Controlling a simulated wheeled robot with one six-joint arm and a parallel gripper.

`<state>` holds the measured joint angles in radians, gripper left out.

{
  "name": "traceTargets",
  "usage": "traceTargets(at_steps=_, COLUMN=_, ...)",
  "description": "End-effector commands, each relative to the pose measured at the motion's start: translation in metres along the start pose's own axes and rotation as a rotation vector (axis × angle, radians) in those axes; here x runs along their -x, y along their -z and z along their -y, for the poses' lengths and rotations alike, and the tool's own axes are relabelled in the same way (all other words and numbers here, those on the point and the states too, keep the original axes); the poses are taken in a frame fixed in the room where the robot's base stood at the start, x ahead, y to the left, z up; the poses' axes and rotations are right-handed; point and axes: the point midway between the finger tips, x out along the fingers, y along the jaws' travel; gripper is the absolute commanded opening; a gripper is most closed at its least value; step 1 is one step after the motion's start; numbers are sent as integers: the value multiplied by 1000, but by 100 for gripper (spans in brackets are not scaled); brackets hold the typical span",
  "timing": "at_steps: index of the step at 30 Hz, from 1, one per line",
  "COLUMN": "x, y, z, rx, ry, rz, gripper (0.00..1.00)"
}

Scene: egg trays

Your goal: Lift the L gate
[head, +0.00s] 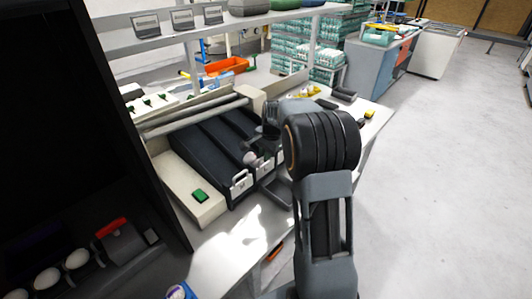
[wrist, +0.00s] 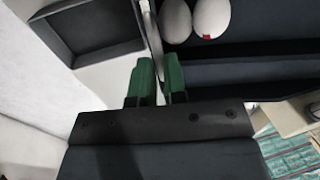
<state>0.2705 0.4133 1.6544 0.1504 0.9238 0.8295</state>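In the head view, a small white gate with a handle (head: 239,182) stands at the front end of the left dark lane of the sorter. A second white gate (head: 266,168) shows to its right, partly behind my arm. No letters are readable, so I cannot tell which is the L gate. A thin white strip (wrist: 148,30) runs up to the gap. My arm hides the fingertips in the head view.
White eggs (wrist: 211,17), one red-marked, lie on a dark lane at the upper right of the wrist view. A dark tray (wrist: 95,35) lies at left. A green button (head: 200,195) is on the sorter's left side. A dark cabinet fills the left; floor at right is clear.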

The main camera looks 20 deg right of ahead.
Motion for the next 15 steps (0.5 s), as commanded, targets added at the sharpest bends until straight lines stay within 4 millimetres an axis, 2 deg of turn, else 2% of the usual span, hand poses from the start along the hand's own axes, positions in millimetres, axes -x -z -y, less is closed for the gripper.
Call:
traceTargets(at_steps=4, x=0, y=0, z=0, rx=0, ry=0, rz=0, gripper=0)
traceTargets(at_steps=15, x=1, y=0, z=0, rx=0, ry=-1, rz=0, gripper=0)
